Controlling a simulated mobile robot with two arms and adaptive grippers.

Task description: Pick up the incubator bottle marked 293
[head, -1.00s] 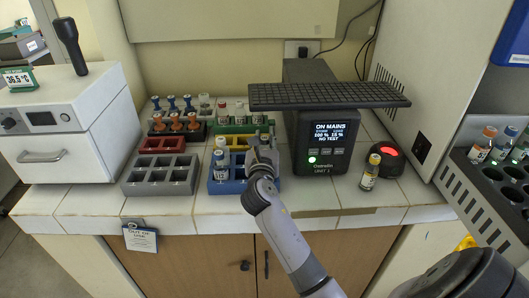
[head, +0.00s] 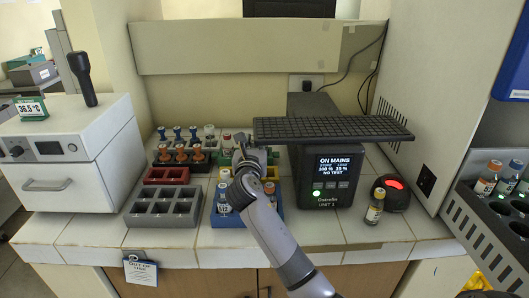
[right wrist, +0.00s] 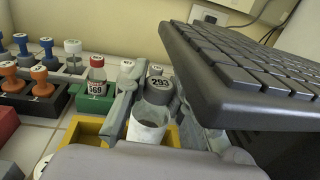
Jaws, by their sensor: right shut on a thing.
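The bottle marked 293 shows in the right wrist view, with a grey cap (right wrist: 159,90) and a white body (right wrist: 147,127). My right gripper (right wrist: 160,108) is shut on it, one finger on each side. In the head view my right gripper (head: 250,157) is over the yellow rack (head: 268,173), and the bottle is mostly hidden by the gripper. The yellow rack also shows below the bottle in the right wrist view (right wrist: 88,130). I cannot tell whether the bottle's base is clear of the rack. My left gripper is not in view.
A dark keyboard-like shelf (head: 335,129) on the power unit (head: 330,180) juts out close to the right gripper's right side. Several racks with bottles surround it, including a blue rack (head: 232,237) in front. A yellow-labelled bottle (head: 375,207) stands by a red-lit device (head: 390,192).

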